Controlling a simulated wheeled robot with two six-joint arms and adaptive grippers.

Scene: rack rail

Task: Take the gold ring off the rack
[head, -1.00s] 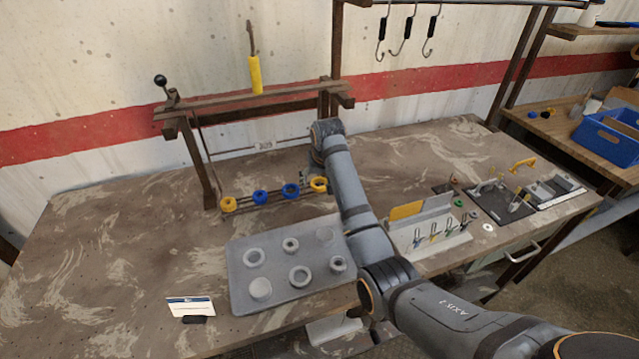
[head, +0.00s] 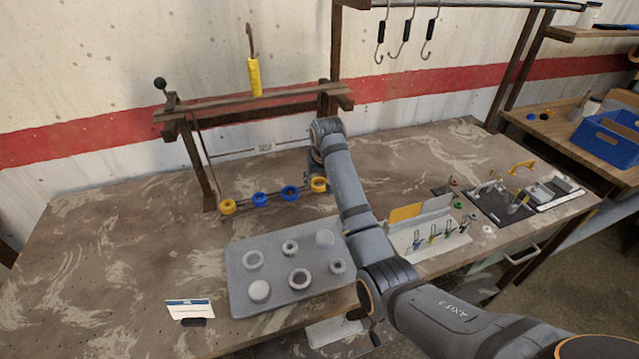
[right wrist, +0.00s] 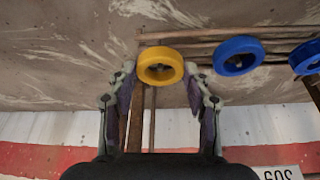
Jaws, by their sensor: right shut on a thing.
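A gold ring (head: 318,184) sits at the right end of the low rack rail (head: 275,200), partly beside my right arm. In the right wrist view, the gold ring (right wrist: 160,66) lies between the fingertips of my right gripper (right wrist: 160,68), which is shut on its sides. The ring still appears in line with the rail bars. Two blue rings (head: 260,199) (head: 289,192) and a second yellow ring (head: 227,207) sit farther left on the rail. In the head view, my right arm hides most of its gripper. My left gripper is not in view.
The rack frame (head: 235,103) stands over the rail, with posts on both sides. A grey tray (head: 272,275) with several round pieces lies in front. A white tool holder (head: 440,240) stands to the right.

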